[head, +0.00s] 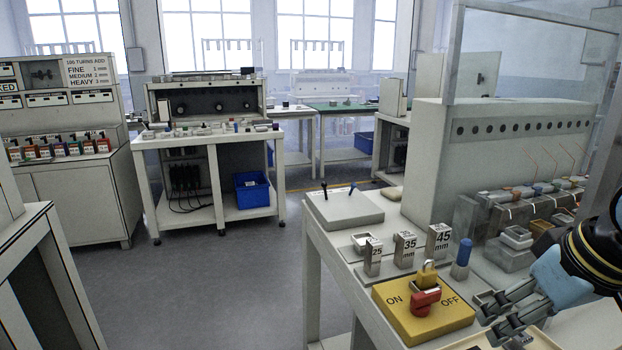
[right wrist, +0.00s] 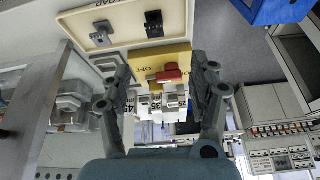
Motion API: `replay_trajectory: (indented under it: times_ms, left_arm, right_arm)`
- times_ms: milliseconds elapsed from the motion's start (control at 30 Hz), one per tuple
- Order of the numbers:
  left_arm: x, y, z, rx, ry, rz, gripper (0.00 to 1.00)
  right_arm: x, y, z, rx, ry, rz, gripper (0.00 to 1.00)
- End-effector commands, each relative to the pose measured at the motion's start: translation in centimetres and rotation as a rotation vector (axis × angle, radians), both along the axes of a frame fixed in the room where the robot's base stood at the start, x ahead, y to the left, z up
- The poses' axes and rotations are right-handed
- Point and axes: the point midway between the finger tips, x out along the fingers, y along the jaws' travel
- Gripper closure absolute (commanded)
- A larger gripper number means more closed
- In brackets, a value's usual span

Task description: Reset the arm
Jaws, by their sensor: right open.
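My right gripper (head: 500,312) comes in from the lower right of the head view, over the right side of the workbench. In the right wrist view my right gripper (right wrist: 160,95) has its two fingers spread wide apart with nothing held between them. Beyond the fingers shows a yellow ON/OFF box (right wrist: 150,55) with a red handle (right wrist: 170,73). In the head view the yellow box (head: 405,318) stands left of my gripper, with a red switch and a brass padlock (head: 427,277) on top. My left gripper is not in the head view.
Metal blocks marked 25, 35 and 45 mm (head: 404,250) stand behind the yellow box. A blue-capped cylinder (head: 462,258) stands close to my right gripper. A grey machine housing (head: 500,160) rises at the back of the bench. Open floor (head: 220,280) lies to the left.

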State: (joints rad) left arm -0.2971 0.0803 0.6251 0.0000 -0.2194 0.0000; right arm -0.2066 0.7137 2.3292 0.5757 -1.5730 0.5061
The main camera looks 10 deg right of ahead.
Motion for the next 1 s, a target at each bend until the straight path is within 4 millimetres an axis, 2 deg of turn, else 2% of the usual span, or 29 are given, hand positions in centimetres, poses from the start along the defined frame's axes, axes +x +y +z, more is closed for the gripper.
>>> replay_trajectory:
  times_ms: [133,367,800,1000]
  left_arm:
    - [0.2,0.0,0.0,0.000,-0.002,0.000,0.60]
    - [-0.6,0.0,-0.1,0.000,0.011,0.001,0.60]
    - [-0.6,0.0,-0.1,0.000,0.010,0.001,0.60]
    - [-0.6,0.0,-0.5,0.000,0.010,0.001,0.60]
  right_arm:
    - [-1.6,1.5,-1.6,-0.003,0.003,0.027,0.39]
    - [-4.9,3.8,-4.0,-0.030,0.014,0.068,0.39]
    - [-12.8,6.7,-6.9,-0.124,0.097,0.091,0.39]
    - [-11.2,5.8,-14.3,-0.126,0.123,0.089,0.39]
